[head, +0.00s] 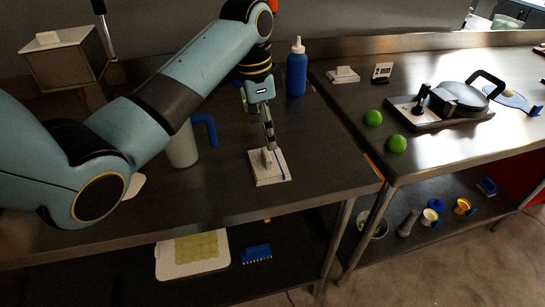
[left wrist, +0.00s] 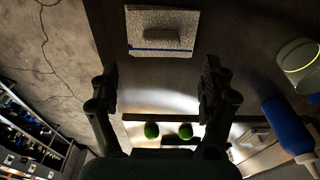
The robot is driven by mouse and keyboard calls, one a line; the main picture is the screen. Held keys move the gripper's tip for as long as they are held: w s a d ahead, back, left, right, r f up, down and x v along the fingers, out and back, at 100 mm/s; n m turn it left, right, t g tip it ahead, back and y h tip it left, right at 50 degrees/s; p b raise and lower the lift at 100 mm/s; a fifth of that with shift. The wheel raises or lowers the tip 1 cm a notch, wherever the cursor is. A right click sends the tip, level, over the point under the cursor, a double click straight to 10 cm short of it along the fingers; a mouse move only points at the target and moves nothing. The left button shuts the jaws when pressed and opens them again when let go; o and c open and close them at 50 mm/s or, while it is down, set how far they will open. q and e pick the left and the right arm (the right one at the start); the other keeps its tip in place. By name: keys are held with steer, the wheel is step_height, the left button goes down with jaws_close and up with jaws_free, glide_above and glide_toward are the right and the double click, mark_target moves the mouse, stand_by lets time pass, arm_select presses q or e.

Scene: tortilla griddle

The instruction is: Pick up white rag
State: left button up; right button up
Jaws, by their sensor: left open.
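The white rag (head: 272,180) lies flat on the dark left table near its front right part. It is square with a blue stripe and a raised ridge in its middle. In the left wrist view, the rag (left wrist: 190,21) sits at the top, ahead of the fingers. My right gripper is not in view.
A blue bottle (head: 297,72) and a pitcher with a blue handle (head: 205,127) stand behind the rag. A second white cloth (head: 342,75), two green balls (head: 396,144) and a black press (head: 460,97) are on the right table. The table around the rag is clear.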

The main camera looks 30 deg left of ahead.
mark_target(269, 153)
arm_select(q)
step_height(269, 153, down, 2)
steer(key=shift+d+f, duration=0.15)
steer(key=shift+f, duration=0.1)
steer(key=shift+w+f, duration=0.15)
steer(key=shift+f, duration=0.2)
step_height(269, 153, down, 4)
steer(key=shift+w+d+f, duration=0.1)
steer(key=shift+w+f, duration=0.05)
steer(key=shift+f, duration=0.4)
steer(key=c, duration=1)
steer(key=shift+c, duration=0.8)
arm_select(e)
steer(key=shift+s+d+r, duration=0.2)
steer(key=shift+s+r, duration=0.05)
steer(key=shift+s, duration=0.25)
arm_select(q)
steer(key=shift+r, duration=0.15)
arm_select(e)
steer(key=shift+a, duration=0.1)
